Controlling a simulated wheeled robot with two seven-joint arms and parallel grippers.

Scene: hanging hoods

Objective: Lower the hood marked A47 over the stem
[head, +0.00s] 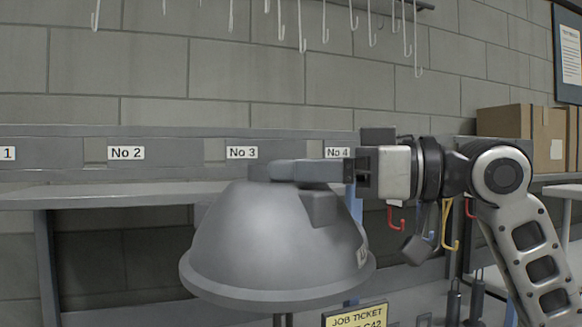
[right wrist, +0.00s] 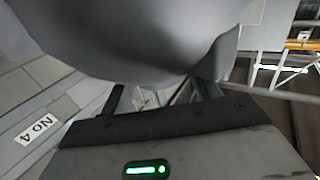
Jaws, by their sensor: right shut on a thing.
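A grey dome-shaped hood (head: 265,235) with a wide flared rim hangs in the middle of the head view. My right gripper (head: 290,172) comes in from the right and is shut on the top of the hood. A pale label shows at the hood's right edge, turned away, so its mark cannot be read. The hood (right wrist: 140,45) also fills the top of the right wrist view. A thin dark upright piece shows just under the rim at the bottom edge; I cannot tell whether it is the stem. My left gripper is not in view.
A yellow job ticket (head: 357,317), partly cut off, seems to end in "C42". A grey shelf (head: 120,190) with numbered labels runs behind. Empty hooks (head: 302,35) hang above. Coloured hooks (head: 452,228) are behind my right arm. Cardboard boxes (head: 540,135) stand at the right.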

